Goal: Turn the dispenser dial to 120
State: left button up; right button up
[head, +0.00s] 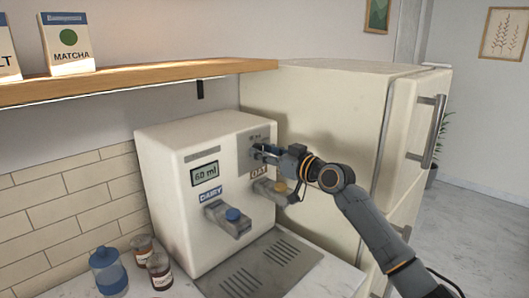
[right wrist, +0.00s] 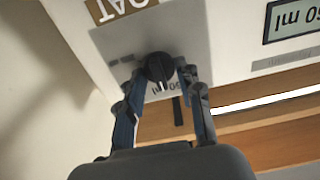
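The dispenser (head: 175,170) is a cream box with a display (head: 204,174) reading 60 ml. Its black dial (right wrist: 160,67) is on a grey panel in the right wrist view, with a white pointer mark toward a partly covered, upside-down label. My right gripper (head: 262,152) is at this panel. In the right wrist view my right gripper (right wrist: 161,72) has one finger on each side of the dial, seemingly closed onto it. In the head view the gripper hides the dial. My left gripper is not in view.
Below are the DAIRY spout (head: 228,218) and the OAT spout (head: 272,190), close under my right gripper. A cream fridge (head: 320,105) stands to the right. A wooden shelf (head: 140,78) with boxes is above left. Jars (head: 159,271) stand at lower left.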

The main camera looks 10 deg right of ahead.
jog(key=shift+m, duration=0.4)
jog(key=shift+d+f+m+p, duration=0.1)
jog(key=shift+m+p, duration=1.2)
jog(key=shift+m, duration=1.45)
jog(key=shift+d+m+p, duration=0.1)
jog(key=shift+m+p, duration=1.15)
jog(key=shift+m, duration=1.5)
jog(key=o, duration=1.1)
jog(key=shift+w, duration=0.1)
